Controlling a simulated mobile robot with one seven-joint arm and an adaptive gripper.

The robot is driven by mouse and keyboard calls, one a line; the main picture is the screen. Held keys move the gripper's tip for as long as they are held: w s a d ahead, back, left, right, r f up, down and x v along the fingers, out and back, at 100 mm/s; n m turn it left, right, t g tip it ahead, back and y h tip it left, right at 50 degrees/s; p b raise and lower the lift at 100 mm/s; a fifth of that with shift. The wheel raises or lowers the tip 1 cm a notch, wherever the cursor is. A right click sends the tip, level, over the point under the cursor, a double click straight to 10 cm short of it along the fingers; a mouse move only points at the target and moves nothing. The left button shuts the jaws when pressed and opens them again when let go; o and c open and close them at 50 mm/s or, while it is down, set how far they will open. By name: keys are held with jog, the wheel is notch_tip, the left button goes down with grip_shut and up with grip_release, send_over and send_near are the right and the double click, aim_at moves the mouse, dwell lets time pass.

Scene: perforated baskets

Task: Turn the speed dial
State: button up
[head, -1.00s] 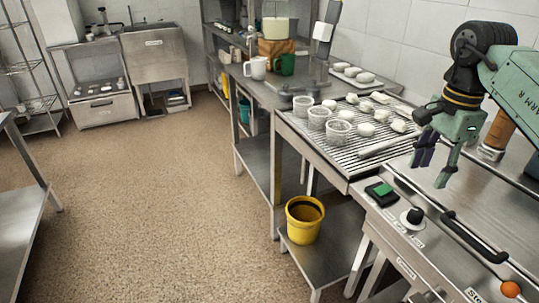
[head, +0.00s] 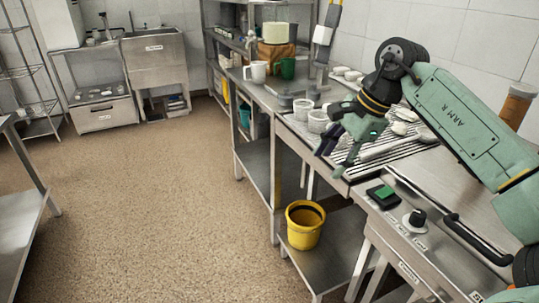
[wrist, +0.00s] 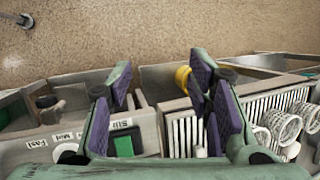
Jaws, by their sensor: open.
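The speed dial (head: 415,219) is a black knob on a pale round base, on the front panel of the steel machine at the right. My gripper (head: 331,158) is open and empty, above the front edge of the wire rack, left of and apart from the dial. In the wrist view its purple-padded fingers (wrist: 160,90) are spread wide.
A black bar handle (head: 475,240) runs right of the dial. A yellow bucket (head: 304,225) stands on the lower shelf. The floor (head: 150,210) at the left is open.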

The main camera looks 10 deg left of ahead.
jog(key=s+a+n+g+y, duration=0.1)
jog(key=s+a+y, duration=0.2)
jog(key=a, duration=1)
jog(key=shift+a+r+b, duration=0.15)
jog(key=shift+r+b, duration=0.3)
